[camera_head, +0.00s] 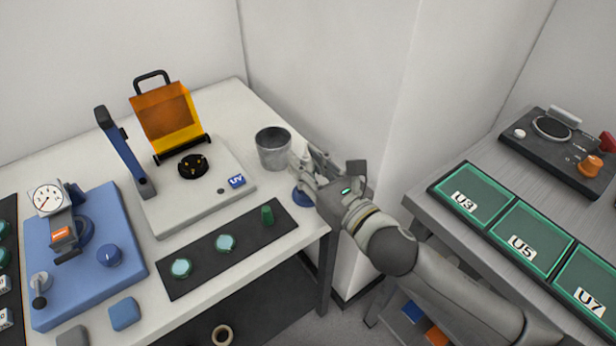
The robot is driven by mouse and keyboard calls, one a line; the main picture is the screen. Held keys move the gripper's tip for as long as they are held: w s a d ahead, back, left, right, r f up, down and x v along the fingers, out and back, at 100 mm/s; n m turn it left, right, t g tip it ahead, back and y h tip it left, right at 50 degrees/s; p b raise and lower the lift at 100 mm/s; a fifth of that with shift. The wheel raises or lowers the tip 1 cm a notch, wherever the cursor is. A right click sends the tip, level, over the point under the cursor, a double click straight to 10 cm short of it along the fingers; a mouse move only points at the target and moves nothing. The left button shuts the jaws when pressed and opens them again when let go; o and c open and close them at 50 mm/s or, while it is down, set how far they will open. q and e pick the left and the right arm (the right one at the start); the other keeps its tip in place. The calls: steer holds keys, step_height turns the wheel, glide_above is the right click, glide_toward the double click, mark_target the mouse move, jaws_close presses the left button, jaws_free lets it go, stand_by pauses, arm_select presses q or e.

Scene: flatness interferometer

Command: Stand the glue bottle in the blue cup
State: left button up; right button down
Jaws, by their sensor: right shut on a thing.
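My right gripper (308,172) reaches in from the lower right to the right edge of the white bench. It is shut on a pale thing (299,151), apparently the glue bottle, mostly hidden by the fingers. The blue cup (302,199) shows as a small dark blue shape on the bench edge, just below the gripper and partly covered by it. I cannot tell whether the bottle is inside the cup or only above it. My left gripper is not in view.
A grey metal bin (273,149) stands close left of the gripper. A UV unit (200,195) with an orange shield (165,113) is further left. A black strip (230,247) with green pieces lies in front. A grey table (460,240) with green trays stands right, across a gap.

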steer(key=shift+w+f, duration=0.55)
steer(key=shift+f, duration=0.1)
steer(key=f, duration=0.3)
steer(key=shift+w+d, duration=0.1)
steer(key=shift+w, duration=0.1)
steer(key=shift+f, duration=0.3)
steer(key=shift+f, duration=0.15)
steer(key=c, duration=1.2)
jaws_free()
